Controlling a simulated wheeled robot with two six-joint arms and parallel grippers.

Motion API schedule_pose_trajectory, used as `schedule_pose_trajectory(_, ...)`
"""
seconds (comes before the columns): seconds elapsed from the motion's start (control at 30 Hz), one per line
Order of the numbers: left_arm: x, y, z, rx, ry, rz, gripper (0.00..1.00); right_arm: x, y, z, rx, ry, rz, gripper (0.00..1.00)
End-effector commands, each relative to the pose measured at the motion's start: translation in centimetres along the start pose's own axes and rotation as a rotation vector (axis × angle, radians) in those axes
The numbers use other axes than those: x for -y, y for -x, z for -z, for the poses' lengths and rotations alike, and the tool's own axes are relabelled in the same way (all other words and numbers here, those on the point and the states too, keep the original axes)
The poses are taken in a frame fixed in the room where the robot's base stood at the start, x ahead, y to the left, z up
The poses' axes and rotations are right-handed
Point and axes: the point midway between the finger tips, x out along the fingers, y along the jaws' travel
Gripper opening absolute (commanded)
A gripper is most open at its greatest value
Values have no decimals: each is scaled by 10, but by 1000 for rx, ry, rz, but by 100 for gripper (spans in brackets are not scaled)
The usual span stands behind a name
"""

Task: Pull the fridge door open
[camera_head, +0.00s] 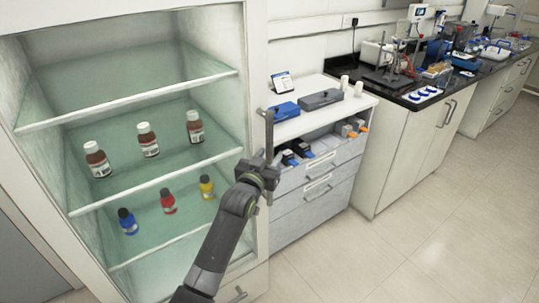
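The fridge (258,60) stands at the left with a pale frame and a clear, green-tinted front. Its door looks shut, and the shelves show through it. A long grey upright door handle (269,130) runs along the right edge of the front. My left gripper (264,170) is at the middle of this handle, with its dark fingers around or against the bar. The fingertips overlap the handle, so I cannot see whether they are shut on it. My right gripper is out of view.
Brown bottles (147,140) and small coloured bottles (168,201) stand on the fridge shelves (130,103). A drawer cabinet (310,205) stands close to the right of the handle. A black-topped bench (400,150) lies beyond. The floor (420,240) in front is clear.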

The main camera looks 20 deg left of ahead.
Motion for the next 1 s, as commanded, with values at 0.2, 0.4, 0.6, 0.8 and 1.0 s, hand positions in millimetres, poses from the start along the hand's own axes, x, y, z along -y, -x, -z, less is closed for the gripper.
schedule_pose_trajectory(0.2,0,-7,0,-1,1,0,39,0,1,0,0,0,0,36)
schedule_pose_trajectory(0.4,0,-7,0,-1,1,0,39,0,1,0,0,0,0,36)
schedule_pose_trajectory(0.6,0,-7,0,0,0,0,16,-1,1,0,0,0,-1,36)
schedule_pose_trajectory(0.8,0,-7,0,0,0,0,0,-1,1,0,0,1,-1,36)
schedule_pose_trajectory(1.0,1,-6,0,0,0,0,0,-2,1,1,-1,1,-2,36)
